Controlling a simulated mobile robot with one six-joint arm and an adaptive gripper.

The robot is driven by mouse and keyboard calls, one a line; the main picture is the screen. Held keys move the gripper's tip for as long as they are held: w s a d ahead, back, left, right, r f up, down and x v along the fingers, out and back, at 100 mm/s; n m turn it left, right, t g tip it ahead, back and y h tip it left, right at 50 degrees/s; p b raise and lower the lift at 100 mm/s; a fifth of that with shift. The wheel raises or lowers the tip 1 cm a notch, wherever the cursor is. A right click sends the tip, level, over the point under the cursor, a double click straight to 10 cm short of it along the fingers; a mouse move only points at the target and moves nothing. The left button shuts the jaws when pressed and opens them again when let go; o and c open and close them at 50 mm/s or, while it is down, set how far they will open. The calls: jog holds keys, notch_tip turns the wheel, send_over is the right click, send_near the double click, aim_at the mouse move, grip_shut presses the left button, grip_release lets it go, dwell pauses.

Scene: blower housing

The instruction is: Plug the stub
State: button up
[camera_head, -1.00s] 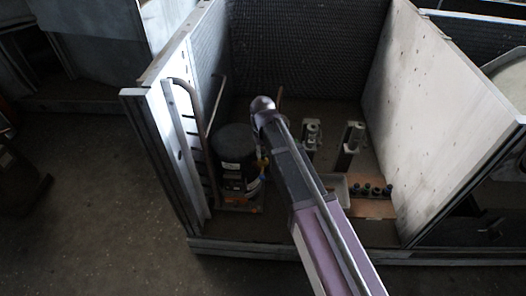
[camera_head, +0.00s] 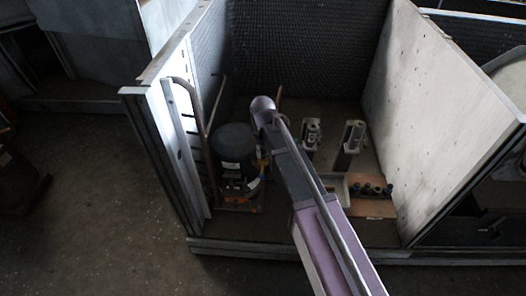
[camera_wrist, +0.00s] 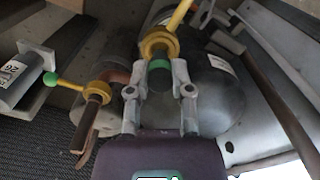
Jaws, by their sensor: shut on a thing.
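In the wrist view my gripper (camera_wrist: 157,82) is shut on a small green-banded plug (camera_wrist: 159,66), held between its two fingertips. The plug lies in line with a yellow fitting (camera_wrist: 158,42) with a yellow handle; I cannot tell whether they touch. A second yellow fitting (camera_wrist: 97,88) sits to the left on a copper-brown pipe stub (camera_wrist: 84,132), its handle ending in a green knob (camera_wrist: 50,79). Behind is the dark rounded tank (camera_wrist: 218,92), seen in the head view as a black cylinder (camera_head: 234,145). In the head view my arm hides the gripper.
Pale panels stand left (camera_head: 178,130) and right (camera_head: 440,110) of the housing. Several dark plugs (camera_head: 376,189) stand on a brown board (camera_head: 370,208), beside a pale tray (camera_head: 338,187). Two grey upright fixtures (camera_head: 352,136) stand behind. A bent pipe (camera_head: 204,130) runs along the left panel.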

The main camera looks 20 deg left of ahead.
jog(key=shift+f+b, duration=1.1)
dwell(1.8)
dwell(0.5)
jog(key=o, duration=0.9)
jog(key=o, duration=0.4)
jog(key=shift+o, duration=0.2)
jog(key=shift+r, duration=0.15)
jog(key=shift+r+p, duration=3.4)
jog(key=shift+p, duration=0.15)
jog(key=shift+d, duration=0.1)
